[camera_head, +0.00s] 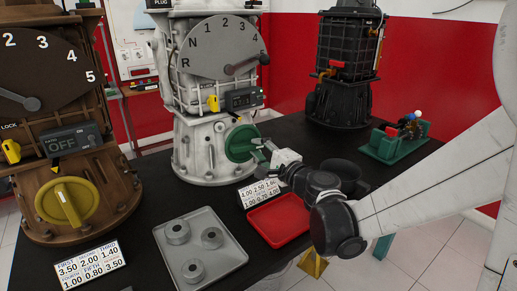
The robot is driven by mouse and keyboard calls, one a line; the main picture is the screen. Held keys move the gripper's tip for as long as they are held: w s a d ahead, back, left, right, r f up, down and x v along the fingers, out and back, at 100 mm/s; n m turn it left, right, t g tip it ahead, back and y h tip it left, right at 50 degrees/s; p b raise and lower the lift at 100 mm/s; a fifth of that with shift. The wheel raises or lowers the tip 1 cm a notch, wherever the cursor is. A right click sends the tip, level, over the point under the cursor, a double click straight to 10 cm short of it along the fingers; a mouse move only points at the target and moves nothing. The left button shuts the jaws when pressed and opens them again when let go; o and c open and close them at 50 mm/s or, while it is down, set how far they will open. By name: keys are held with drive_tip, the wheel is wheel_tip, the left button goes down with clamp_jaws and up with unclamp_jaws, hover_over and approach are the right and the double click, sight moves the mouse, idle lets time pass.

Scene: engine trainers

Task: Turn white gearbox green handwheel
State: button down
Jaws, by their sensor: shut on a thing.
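The white gearbox (198,150) stands upright in the middle of the black table. Its green handwheel (239,143) is a round disc low on its right front. My gripper (264,155) reaches in from the right, at the right side of the handwheel. It is shut on the handwheel's raised part, and its fingers hide some of that part. A small display (241,97) and a yellow lever (213,103) sit above the handwheel.
A brown gearbox (62,130) with a yellow handwheel (67,203) stands at left, and a black one (345,60) at back right. A grey tray (238,257) holding round parts, a red tray (261,226) and a number card (259,192) lie in front. A green fixture (383,150) stands right.

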drive_tip(key=shift+f+m, duration=0.15)
drive_tip(key=shift+m, duration=0.35)
drive_tip(key=c, duration=1.7)
unclamp_jaws()
drive_tip(key=v, duration=1.2)
drive_tip(key=shift+s, duration=0.1)
